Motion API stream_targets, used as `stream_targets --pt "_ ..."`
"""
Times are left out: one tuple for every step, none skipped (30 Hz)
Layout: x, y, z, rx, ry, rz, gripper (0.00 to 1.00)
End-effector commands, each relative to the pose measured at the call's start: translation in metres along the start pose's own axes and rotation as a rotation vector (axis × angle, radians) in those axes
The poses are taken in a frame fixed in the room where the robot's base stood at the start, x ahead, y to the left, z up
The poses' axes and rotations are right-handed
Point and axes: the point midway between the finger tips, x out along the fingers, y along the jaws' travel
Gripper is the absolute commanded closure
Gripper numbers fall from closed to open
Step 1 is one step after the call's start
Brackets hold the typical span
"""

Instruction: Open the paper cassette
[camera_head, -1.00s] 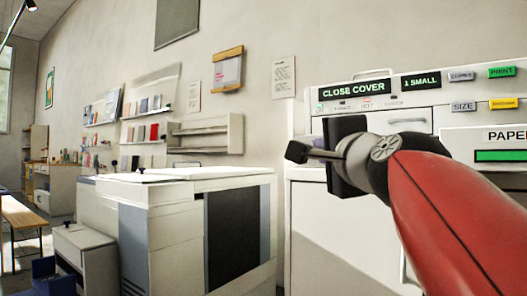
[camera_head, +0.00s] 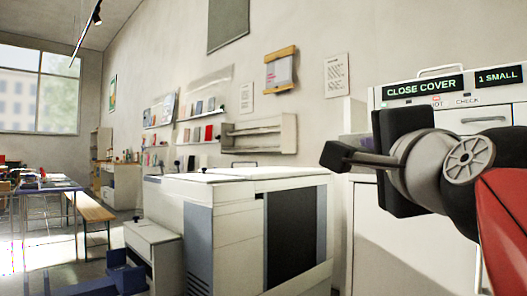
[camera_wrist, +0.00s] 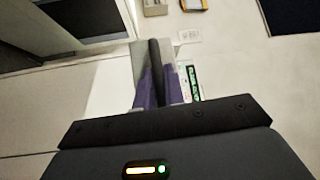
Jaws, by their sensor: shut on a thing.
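My gripper (camera_head: 343,157) is at the right of the head view, in front of a white cabinet (camera_head: 365,240) and apart from the white machine (camera_head: 230,240) to its left. In the wrist view my gripper (camera_wrist: 155,75) has its purple and grey fingers close together around a narrow dark strip (camera_wrist: 155,55). I cannot tell what the strip belongs to. I cannot make out a paper cassette for certain. The cabinet carries a sign reading CLOSE COVER (camera_head: 423,87), another reading 1 SMALL (camera_head: 499,75) and a grey handle (camera_head: 485,120). My arm hides much of its front.
The white machine has a dark front panel (camera_head: 292,236) and a lower white unit (camera_head: 153,250) at its left. A blue object (camera_head: 110,280) lies low in front. A bench (camera_head: 92,210) and table stand at far left. Shelves (camera_head: 260,135) hang on the wall.

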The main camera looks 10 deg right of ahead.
Motion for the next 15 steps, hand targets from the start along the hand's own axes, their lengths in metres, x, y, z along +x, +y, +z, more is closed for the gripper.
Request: stream_targets --pt "0.0005 0.0016 0.0004 0.001 -0.002 0.004 1.0" --pt "0.0006 0.0017 0.0004 0.001 -0.002 0.004 1.0" --pt "0.0006 0.0017 0.0004 0.001 -0.002 0.004 0.85" --pt "0.0006 0.0016 0.0003 0.001 -0.002 0.004 0.81" --pt "0.0006 0.0015 0.0003 0.001 -0.002 0.003 0.8" --pt "0.0005 0.0014 0.0003 0.001 -0.002 0.003 0.8" --pt "0.0005 0.0012 0.0002 0.0 -0.002 0.003 0.8" --pt "0.0005 0.0011 0.0002 0.0 -0.001 0.002 0.8" --pt "0.0004 0.001 0.0002 0.0 -0.001 0.002 0.8" --pt "0.0004 0.0009 0.0001 0.0 -0.001 0.002 0.8" --pt "0.0003 0.0008 0.0001 0.0 -0.001 0.002 0.8" --pt "-0.0002 0.0006 0.0001 0.0 -0.001 0.001 0.8" --pt "-0.0011 0.0005 0.0001 0.0 -0.001 0.001 0.8" --pt "-0.0028 0.0003 0.0001 0.0 -0.001 0.0 0.8" --pt "-0.0064 -0.0001 0.0002 0.0 -0.001 -0.001 0.8"
